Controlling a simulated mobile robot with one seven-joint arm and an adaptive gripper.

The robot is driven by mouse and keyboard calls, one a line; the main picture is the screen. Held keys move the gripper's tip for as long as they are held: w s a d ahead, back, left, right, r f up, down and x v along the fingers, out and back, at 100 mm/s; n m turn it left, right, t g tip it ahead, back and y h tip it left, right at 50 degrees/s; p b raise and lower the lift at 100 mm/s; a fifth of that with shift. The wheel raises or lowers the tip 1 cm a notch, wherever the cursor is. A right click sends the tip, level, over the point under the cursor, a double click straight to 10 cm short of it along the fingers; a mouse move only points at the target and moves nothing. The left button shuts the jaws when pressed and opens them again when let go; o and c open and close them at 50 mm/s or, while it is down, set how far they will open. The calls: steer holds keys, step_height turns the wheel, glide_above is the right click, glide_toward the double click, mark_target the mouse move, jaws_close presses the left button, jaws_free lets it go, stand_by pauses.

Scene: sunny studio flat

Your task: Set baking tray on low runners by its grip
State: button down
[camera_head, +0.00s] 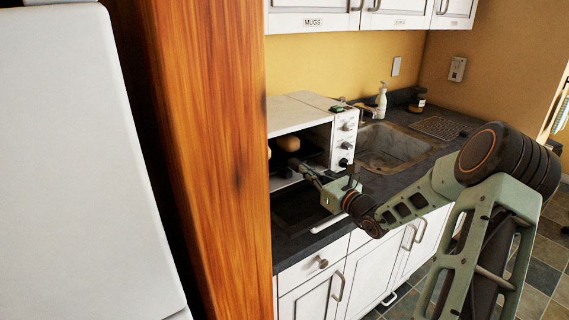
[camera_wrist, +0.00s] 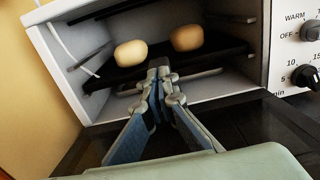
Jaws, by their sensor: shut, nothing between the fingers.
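The dark baking tray (camera_wrist: 215,60) is inside the white toaster oven (camera_head: 300,113), with two pale brown, rounded food pieces (camera_wrist: 131,53) (camera_wrist: 187,37) on it. It looks slightly tilted in the wrist view. My gripper (camera_wrist: 158,66) is shut with nothing between its fingers; its tips are at the tray's front edge, and I cannot tell if they touch it. In the head view my gripper (camera_head: 306,169) reaches into the oven's open front. A pale bar (camera_wrist: 130,92) runs below the tray; whether it is a grip or an oven part is unclear. The fingers hide the tray's front middle.
The oven's dark door (camera_head: 298,203) is folded down flat, under my gripper. A control panel with knobs (camera_head: 344,143) stands right of the opening. A tall wooden panel (camera_head: 215,130) hides the oven's left side. A sink (camera_head: 385,147) lies to the right.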

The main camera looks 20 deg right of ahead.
mark_target(296, 161)
steer(key=shift+b+x, duration=0.65)
steer(key=shift+x, duration=2.25)
steer(key=shift+s, duration=0.1)
steer(key=shift+p+v, duration=1.2)
steer(key=shift+v, duration=5.8)
